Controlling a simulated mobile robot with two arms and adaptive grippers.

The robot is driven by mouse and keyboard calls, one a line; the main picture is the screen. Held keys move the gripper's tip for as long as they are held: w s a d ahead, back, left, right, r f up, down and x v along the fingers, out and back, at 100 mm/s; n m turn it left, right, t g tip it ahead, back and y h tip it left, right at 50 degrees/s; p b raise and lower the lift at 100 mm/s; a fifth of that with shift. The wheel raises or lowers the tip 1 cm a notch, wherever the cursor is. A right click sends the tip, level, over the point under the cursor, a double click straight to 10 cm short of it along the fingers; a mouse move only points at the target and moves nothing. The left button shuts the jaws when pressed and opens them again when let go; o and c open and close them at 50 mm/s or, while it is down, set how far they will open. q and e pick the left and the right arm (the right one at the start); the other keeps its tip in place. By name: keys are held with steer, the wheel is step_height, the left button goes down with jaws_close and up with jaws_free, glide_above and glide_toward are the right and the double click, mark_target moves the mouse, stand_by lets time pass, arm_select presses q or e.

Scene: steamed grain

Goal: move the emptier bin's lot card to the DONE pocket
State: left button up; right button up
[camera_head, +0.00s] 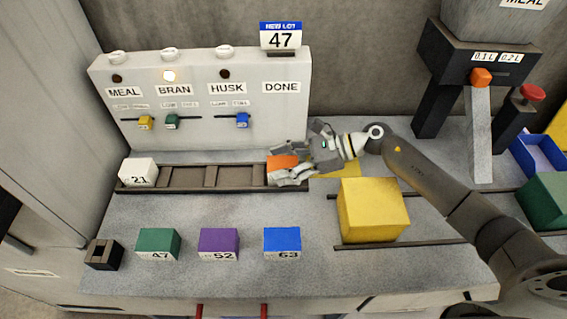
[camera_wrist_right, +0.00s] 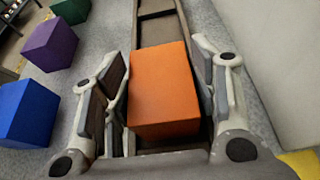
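A rack (camera_head: 225,177) of pockets runs below the panel. A white block marked 21 (camera_head: 138,172) sits at its left end, below MEAL; the middle pockets look empty. An orange block (camera_head: 280,163) sits at the right end, below DONE (camera_head: 282,87); no number shows on it. My right gripper (camera_head: 292,172) is around the orange block. In the right wrist view its fingers stand on both sides of the orange block (camera_wrist_right: 163,90), with narrow gaps, so it looks open. Which block is the lot card, I cannot tell. My left gripper is not in view.
Green 47 (camera_head: 157,243), purple 52 (camera_head: 219,243) and blue 63 (camera_head: 282,242) blocks stand in front. A large yellow block (camera_head: 372,210) is on the right. The BRAN lamp (camera_head: 169,76) is lit. A sign reads NEW LOT 47 (camera_head: 281,37). A hopper stand (camera_head: 480,130) is at back right.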

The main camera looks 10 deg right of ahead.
steer(key=shift+o, duration=0.8)
steer(key=shift+r, duration=0.1)
steer(key=shift+d+r+p, duration=0.1)
steer(key=shift+r+p, duration=0.05)
steer(key=shift+p, duration=0.15)
steer(key=b+v, duration=0.3)
steer(key=v, duration=0.8)
steer(key=shift+d+r, duration=0.15)
steer(key=shift+d, duration=0.2)
steer(key=shift+s, duration=0.15)
